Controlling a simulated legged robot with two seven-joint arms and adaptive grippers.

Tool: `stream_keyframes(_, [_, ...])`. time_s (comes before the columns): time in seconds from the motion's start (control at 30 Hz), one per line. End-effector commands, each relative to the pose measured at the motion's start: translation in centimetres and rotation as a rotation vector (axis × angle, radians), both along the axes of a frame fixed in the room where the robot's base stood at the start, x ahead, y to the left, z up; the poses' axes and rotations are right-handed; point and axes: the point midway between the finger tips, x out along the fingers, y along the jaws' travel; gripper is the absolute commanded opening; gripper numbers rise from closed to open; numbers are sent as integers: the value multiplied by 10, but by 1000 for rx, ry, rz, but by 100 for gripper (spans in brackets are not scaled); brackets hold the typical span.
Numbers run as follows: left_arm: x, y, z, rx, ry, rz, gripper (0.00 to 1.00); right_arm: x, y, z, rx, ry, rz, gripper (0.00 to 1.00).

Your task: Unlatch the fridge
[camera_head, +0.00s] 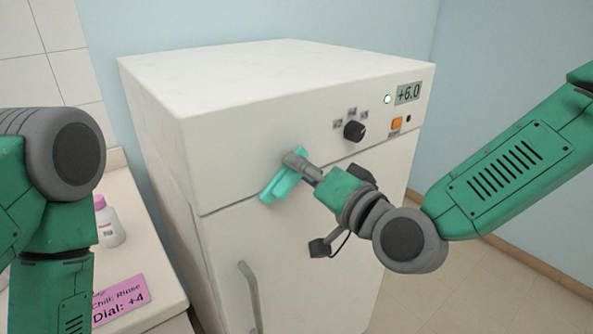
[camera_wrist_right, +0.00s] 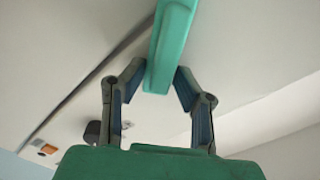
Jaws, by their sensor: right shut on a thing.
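The white fridge (camera_head: 230,110) stands in the middle of the head view, with its door (camera_head: 300,240) flush below the control panel. A teal latch (camera_head: 279,188) sits across the seam between panel and door, tilted in the picture. My right gripper (camera_head: 298,163) is shut on the latch, its fingers partly hidden by the wrist. In the right wrist view the teal latch (camera_wrist_right: 170,45) runs up from between the two fingertips of my right gripper (camera_wrist_right: 160,80). Of my left arm only links show at the left edge; its gripper is out of view.
A dark knob (camera_head: 354,131), an orange switch (camera_head: 397,124) and a +6.0 display (camera_head: 408,93) are on the fridge panel. A grey door handle (camera_head: 249,296) is lower down. A counter at left holds a pink-capped bottle (camera_head: 109,223) and a pink note (camera_head: 121,301). Floor at right is clear.

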Motion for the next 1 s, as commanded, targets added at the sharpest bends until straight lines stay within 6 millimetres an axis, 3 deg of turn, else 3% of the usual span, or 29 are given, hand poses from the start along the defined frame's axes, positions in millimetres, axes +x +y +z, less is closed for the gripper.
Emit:
stream_keyframes(0.5, [0,0,-21,0,0,0,40,3,-6,-18,370,281,-4,0])
stream_keyframes(1.0, [0,0,-31,0,0,0,40,3,-7,-24,541,412,-6,0])
